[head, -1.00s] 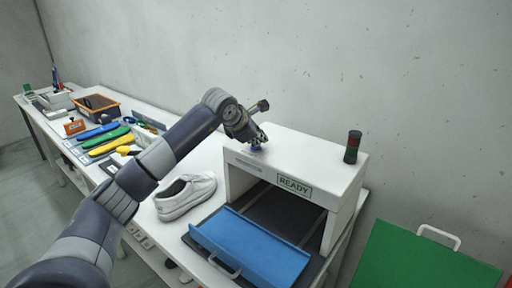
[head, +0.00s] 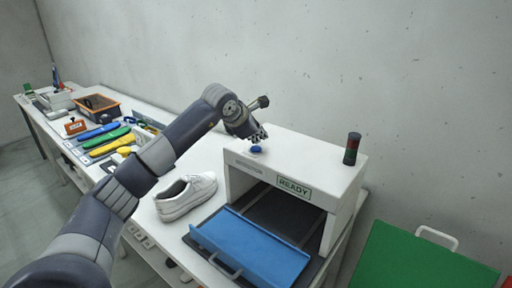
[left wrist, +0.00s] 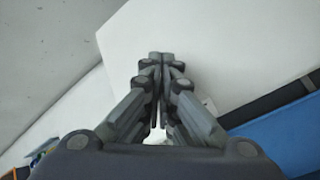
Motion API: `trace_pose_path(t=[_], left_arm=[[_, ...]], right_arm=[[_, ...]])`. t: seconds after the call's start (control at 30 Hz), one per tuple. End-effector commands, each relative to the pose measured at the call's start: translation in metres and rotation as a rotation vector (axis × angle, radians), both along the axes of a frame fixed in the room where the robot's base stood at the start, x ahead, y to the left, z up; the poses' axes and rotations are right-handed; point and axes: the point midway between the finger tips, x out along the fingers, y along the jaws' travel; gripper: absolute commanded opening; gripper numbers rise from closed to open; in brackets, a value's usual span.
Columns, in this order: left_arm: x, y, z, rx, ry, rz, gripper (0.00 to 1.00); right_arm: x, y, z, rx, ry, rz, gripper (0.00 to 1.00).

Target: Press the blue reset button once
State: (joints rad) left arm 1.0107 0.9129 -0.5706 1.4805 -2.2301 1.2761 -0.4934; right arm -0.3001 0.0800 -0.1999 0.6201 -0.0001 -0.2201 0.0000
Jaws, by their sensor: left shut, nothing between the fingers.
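The blue reset button (head: 256,149) is on the top of the white machine (head: 300,150), near its left end. My left gripper (head: 262,138) is shut and empty, just above and behind the button in the head view. The button shows uncovered there, and a small gap seems to lie between it and the fingers. In the left wrist view the shut fingers (left wrist: 160,60) are over the white machine top, and the button is not visible. My right gripper is not in view.
A signal light (head: 352,148) stands on the machine's right end. A white shoe (head: 186,196) is on the table to the left. A green panel (head: 420,262) is at lower right.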

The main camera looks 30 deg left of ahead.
Motion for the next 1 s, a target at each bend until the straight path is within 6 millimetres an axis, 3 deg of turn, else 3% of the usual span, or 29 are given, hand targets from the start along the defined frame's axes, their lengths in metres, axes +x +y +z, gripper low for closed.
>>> trace_pose_path(t=[0.17, 0.6, 1.0], left_arm=[[0.0, 0.0, 0.005, 0.0, -0.001, 0.0, 0.0], [0.0, 0.0, 0.048, 0.0, -0.001, -0.001, 0.0], [0.0, 0.0, 0.05, 0.0, 0.0, 0.0, 0.0]], right_arm=[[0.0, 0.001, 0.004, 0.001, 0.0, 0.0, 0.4], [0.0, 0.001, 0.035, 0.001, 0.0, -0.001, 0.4], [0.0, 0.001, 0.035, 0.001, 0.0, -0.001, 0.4]])
